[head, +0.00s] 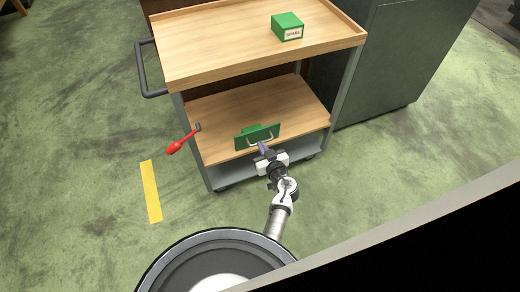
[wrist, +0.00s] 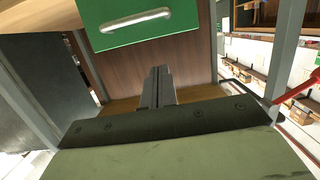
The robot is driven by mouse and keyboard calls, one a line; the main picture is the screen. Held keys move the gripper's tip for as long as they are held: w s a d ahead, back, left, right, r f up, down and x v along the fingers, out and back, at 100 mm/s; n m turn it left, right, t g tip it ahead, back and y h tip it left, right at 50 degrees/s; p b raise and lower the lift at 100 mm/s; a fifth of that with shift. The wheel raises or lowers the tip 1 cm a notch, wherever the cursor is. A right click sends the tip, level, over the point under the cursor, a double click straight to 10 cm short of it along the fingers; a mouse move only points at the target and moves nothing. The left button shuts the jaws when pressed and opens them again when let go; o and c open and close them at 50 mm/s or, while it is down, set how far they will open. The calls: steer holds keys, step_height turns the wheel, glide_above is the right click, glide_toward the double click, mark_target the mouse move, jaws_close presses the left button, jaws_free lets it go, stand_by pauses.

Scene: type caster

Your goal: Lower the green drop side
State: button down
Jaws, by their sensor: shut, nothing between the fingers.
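The green drop side (head: 243,142) stands upright at the front edge of the trolley's lower wooden shelf, with a silver bar handle (head: 260,140) on its face. In the wrist view the green panel (wrist: 100,12) fills the top middle, and its handle (wrist: 135,21) runs across it. My gripper (head: 263,148) is in front of the panel, close to the handle in the head view. In the wrist view its fingers (wrist: 158,78) are together and empty, with their tips below the handle. I cannot tell whether they touch the panel.
A red-gripped lever (head: 182,140) sticks out at the trolley's left side. A green labelled box (head: 287,27) is on the top shelf (head: 220,45). A grey cabinet (head: 400,60) stands to the right. The green floor (head: 100,120) is open at left, with a yellow strip (head: 151,191).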

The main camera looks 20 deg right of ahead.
steer(key=w, duration=0.2)
steer(key=w+f+b, duration=0.1)
steer(key=w, duration=0.2)
steer(key=w+b, duration=0.1)
steer(key=w, duration=0.1)
steer(key=shift+w+a+f, duration=0.1)
steer(key=shift+w+f, duration=0.1)
steer(key=shift+f, duration=0.15)
steer(key=s+f+b, duration=0.1)
steer(key=f+b, duration=0.1)
steer(key=f, duration=0.1)
steer(key=shift+s+f, duration=0.15)
steer(key=shift+s, duration=0.25)
steer(key=shift+s+p, duration=0.2)
steer(key=shift+p, duration=0.2)
